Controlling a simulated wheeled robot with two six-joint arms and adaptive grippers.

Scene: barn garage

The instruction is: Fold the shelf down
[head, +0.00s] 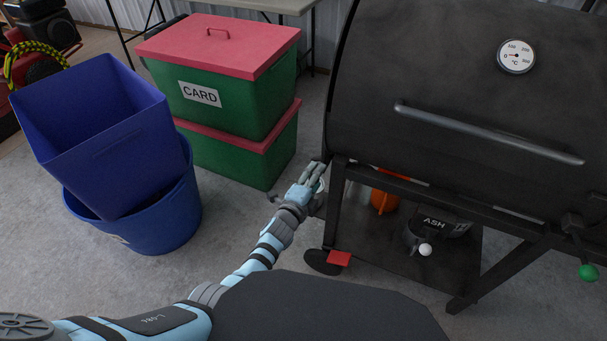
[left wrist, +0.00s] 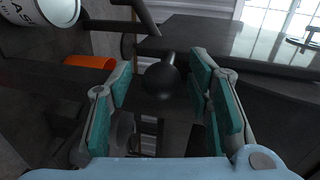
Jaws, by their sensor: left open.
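The black barrel grill (head: 440,110) stands at the right of the head view, its lid closed. My left gripper (head: 314,178) is by the grill's left front leg, below the barrel. In the left wrist view its fingers (left wrist: 163,98) are apart, with a black round knob (left wrist: 163,80) on a short rod between them. I cannot tell whether they touch it. A flat dark panel (left wrist: 225,38) lies beyond the fingers; it may be the shelf, but I cannot tell for sure. No shelf stands out clearly in the head view. My right gripper is not in view.
An ash bucket (head: 437,228) and an orange object (head: 383,201) are under the grill. Green boxes with red lids (head: 218,48) and blue bins (head: 145,215) stand to the left. Bare floor (head: 235,213) lies between bins and grill.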

